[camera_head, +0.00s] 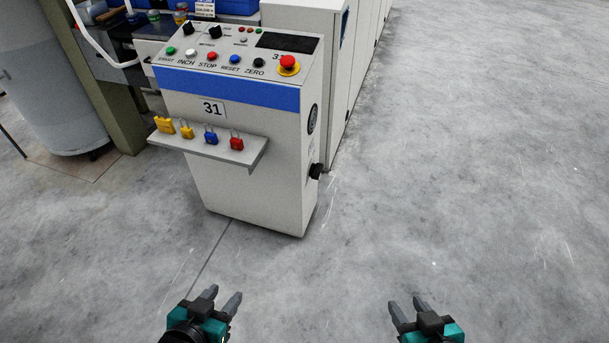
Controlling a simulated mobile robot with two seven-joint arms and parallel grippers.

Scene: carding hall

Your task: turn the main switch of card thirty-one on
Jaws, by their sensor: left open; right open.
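The control console of card thirty-one (250,185) is a pale cabinet with a blue band and a "31" plate on its front. A black rotary knob (316,171) sticks out low on its right side face; it looks like the main switch. I see it edge-on and cannot tell its setting. My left gripper (222,294) is open and empty over the floor in front of the console. My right gripper (407,303) is open and empty, further right and nearer than the knob. Both are apart from the console.
A red emergency button (288,63) and several coloured buttons sit on the console top. A shelf (215,148) on its front carries yellow, blue and red padlocks. A dark round fitting (312,118) is above the knob. Pale machine cabinets (345,75) stand behind. The floor (470,160) at right is clear.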

